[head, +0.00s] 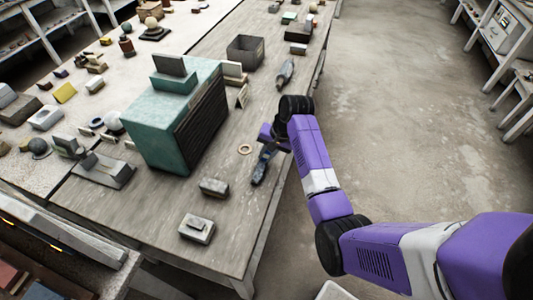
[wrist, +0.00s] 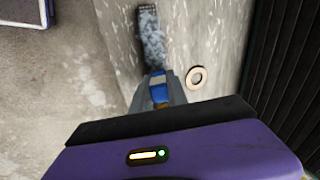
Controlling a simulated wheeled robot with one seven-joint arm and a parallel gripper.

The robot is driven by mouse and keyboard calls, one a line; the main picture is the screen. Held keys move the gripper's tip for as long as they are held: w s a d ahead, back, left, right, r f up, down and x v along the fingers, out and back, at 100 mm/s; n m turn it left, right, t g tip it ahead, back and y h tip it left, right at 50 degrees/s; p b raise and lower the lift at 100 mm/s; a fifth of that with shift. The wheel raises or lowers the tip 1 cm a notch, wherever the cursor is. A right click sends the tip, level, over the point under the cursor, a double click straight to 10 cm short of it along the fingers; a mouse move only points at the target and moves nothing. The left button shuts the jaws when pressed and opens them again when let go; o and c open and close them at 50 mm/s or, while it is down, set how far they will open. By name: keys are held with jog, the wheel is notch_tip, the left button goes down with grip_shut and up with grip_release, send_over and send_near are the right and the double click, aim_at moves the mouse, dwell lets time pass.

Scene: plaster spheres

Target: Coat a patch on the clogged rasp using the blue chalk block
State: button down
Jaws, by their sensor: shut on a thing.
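The rasp (head: 261,167) lies on the workbench near its right edge. In the wrist view the rasp (wrist: 151,38) runs up from the fingertips; its face is mottled grey-blue with a darker toothed end at the top. My gripper (wrist: 157,92) is shut on the blue chalk block (wrist: 157,84), which shows between the fingers. The block is over the near part of the rasp; I cannot tell if they touch. In the head view my gripper (head: 271,138) is over the rasp's far end and hides the block. A brown part below the block is partly hidden.
A pale ring (head: 245,149) lies left of the rasp. A large green block (head: 160,125) with a dark ribbed side stands further left. Two small grey blocks (head: 214,187) (head: 197,228) lie nearer. A similar tool (head: 285,72) and an open box (head: 245,52) are farther back.

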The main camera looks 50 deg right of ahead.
jog(key=shift+s+a+p, duration=0.2)
jog(key=shift+a+p, duration=0.3)
jog(key=shift+s+a+f, duration=0.1)
jog(key=shift+s+a, duration=0.05)
jog(key=shift+a, duration=0.35)
jog(key=shift+d, duration=0.1)
jog(key=shift+w+d+b, duration=0.25)
jog(key=shift+w+d, duration=0.1)
jog(key=shift+d, duration=0.6)
jog(key=shift+w+d+b, duration=0.2)
jog(key=shift+w+d, duration=0.1)
jog(key=shift+d, duration=0.6)
jog(key=shift+s+a+p, duration=0.15)
jog(key=shift+s+a, duration=0.05)
jog(key=shift+a, duration=0.45)
jog(key=shift+s+a+p, duration=0.1)
jog(key=shift+s+a, duration=0.15)
jog(key=shift+a, duration=0.4)
jog(key=shift+s+a+p, duration=0.15)
jog(key=shift+s+a, duration=0.05)
jog(key=shift+a, duration=0.45)
jog(key=shift+w+d+b, duration=0.15)
jog(key=shift+w+d, duration=0.1)
jog(key=shift+d, duration=0.4)
jog(key=shift+w+d+b, duration=0.1)
jog(key=shift+w+d, duration=0.1)
jog(key=shift+d, duration=0.4)
jog(key=shift+w+d+b, duration=0.15)
jog(key=shift+w+d, duration=0.1)
jog(key=shift+d, duration=0.4)
